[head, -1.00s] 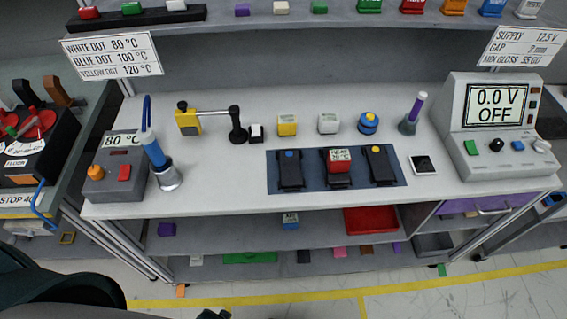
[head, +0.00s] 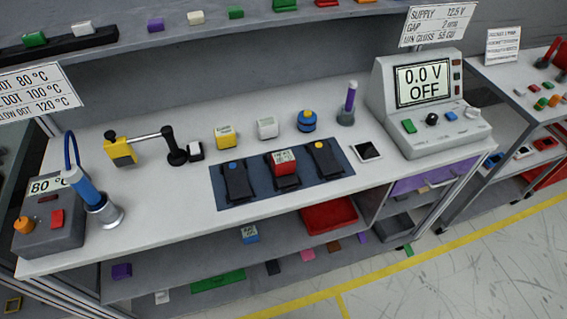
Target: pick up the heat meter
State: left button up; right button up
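No thing in the head view carries a label that I can clearly read as heat meter. Small labelled blocks stand on the bench: a yellow one (head: 226,137), a white one (head: 267,128), and a red one with a white label (head: 284,162) on the dark blue mat (head: 219,187). A blue and white labelled block (head: 250,234) sits on the shelf below. A grey unit reading 80 °C (head: 54,232) is at the bench's left end, beside a blue-handled tool (head: 84,188) in a metal holder (head: 104,213). Neither gripper is in view.
A grey supply unit (head: 428,103) reading 0.0 V OFF stands at the bench's right end. A yellow and black armed device (head: 121,152) stands at the back left. A red tray (head: 328,216) is on the lower shelf. The bench front (head: 165,223) is mostly clear.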

aim_at(284, 163)
jog(key=l+u, duration=0.3)
jog(key=l, duration=0.5)
jog(key=l+u, duration=0.35)
jog(key=l, duration=0.5)
jog(key=i, duration=0.05)
